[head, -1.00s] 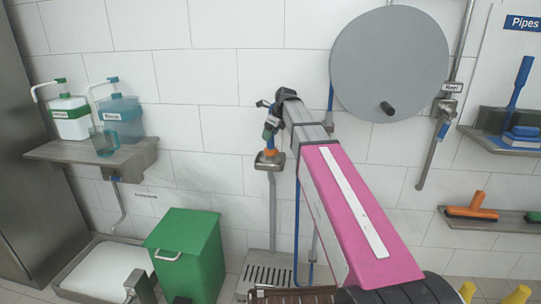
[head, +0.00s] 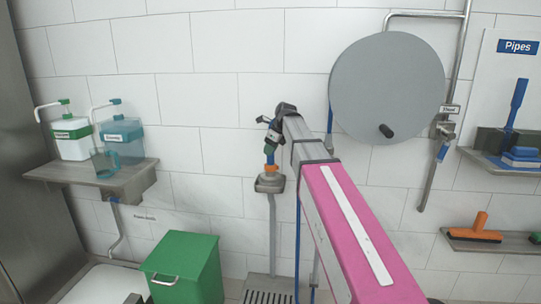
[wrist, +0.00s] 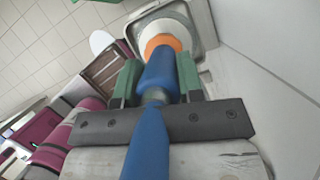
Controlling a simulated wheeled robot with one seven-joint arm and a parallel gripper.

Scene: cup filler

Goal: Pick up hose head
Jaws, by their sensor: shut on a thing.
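The hose head is blue with an orange ring near its end. It shows in the wrist view (wrist: 160,72) and small in the head view (head: 270,158). My gripper (wrist: 157,80) is shut on its blue body, with one green finger on each side. In the head view my gripper (head: 273,138) is just above the wall holder (head: 270,185). The orange end is at the holder's mouth; I cannot tell whether it still touches. The blue hose runs back under my wrist in the wrist view.
A grey round reel (head: 385,90) hangs on the wall to the right. A shelf (head: 95,180) with two pump bottles is at the left, above a green bin (head: 180,265). A right shelf (head: 490,238) holds an orange squeegee. The tiled wall is close behind the holder.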

